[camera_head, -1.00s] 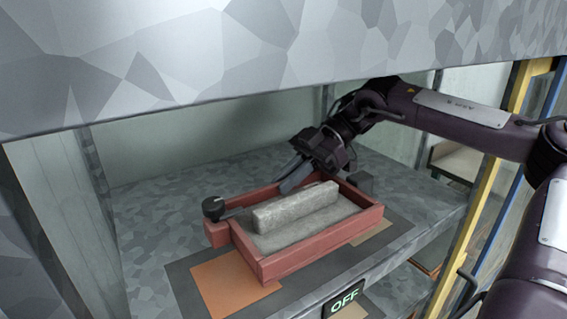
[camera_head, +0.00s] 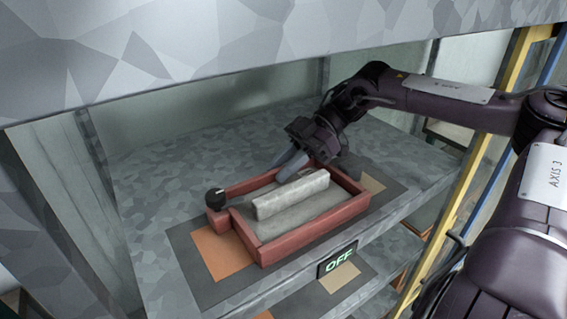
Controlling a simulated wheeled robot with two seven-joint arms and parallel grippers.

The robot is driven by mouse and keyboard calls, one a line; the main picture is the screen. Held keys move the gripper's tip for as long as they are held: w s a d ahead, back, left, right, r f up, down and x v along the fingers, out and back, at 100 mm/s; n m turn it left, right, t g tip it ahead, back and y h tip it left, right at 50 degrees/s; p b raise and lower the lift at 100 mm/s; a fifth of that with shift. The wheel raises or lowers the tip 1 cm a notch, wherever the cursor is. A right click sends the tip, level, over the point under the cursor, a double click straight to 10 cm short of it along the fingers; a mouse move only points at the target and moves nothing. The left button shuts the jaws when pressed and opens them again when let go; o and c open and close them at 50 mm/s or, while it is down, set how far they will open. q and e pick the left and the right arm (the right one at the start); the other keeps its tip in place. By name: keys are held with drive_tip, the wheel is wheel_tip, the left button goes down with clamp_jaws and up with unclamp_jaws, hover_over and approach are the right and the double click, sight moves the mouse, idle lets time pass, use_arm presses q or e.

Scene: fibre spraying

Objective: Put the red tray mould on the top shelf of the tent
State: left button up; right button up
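The red tray mould (camera_head: 315,235) rests on the grey shelf inside the tent, over a dark mat with an orange and a tan patch. It has red walls, a grey floor and a long pale grey block (camera_head: 291,194) standing inside. A dark round knob (camera_head: 215,198) shows at its left corner. My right gripper (camera_head: 279,170) is at the tray's back wall, its two grey fingers a little apart, pointing down and left. One finger reaches over the inside of the tray. Contact with the wall is hard to judge. My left gripper is not in view.
The speckled grey upper panel (camera_head: 250,45) spans the top. An OFF sign (camera_head: 338,260) sits on the shelf's front edge. A yellow post (camera_head: 500,155) stands at the right. The shelf is bare at the back and left; a lower level shows underneath.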

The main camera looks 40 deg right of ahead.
drive_tip(key=shift+o, duration=0.8)
drive_tip(key=shift+d+r, duration=0.1)
drive_tip(key=b+v, duration=0.4)
drive_tip(key=v, duration=0.6)
drive_tip(key=shift+d+r, duration=0.1)
drive_tip(key=shift+d, duration=0.15)
drive_tip(key=shift+s+d+r, duration=0.15)
drive_tip(key=shift+d+r, duration=0.25)
drive_tip(key=shift+d, duration=0.15)
